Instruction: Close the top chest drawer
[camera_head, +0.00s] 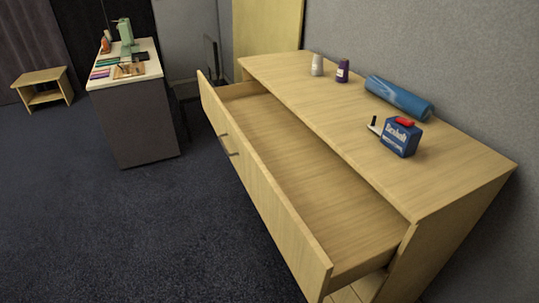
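A light wooden chest (465,186) stands against the grey wall on the right. Its top drawer (308,185) is pulled far out toward the left and looks empty inside. The drawer's front panel (262,200) faces left and carries a metal handle (228,146). Neither of my grippers shows in the head view, so their place relative to the drawer cannot be seen.
On the chest top are two thread cones (342,71), a blue roll (399,98) and a blue box (401,137). A cluttered desk (137,120) and a small wooden stool (42,78) stand at the back left. Dark carpet (130,235) left of the drawer is clear.

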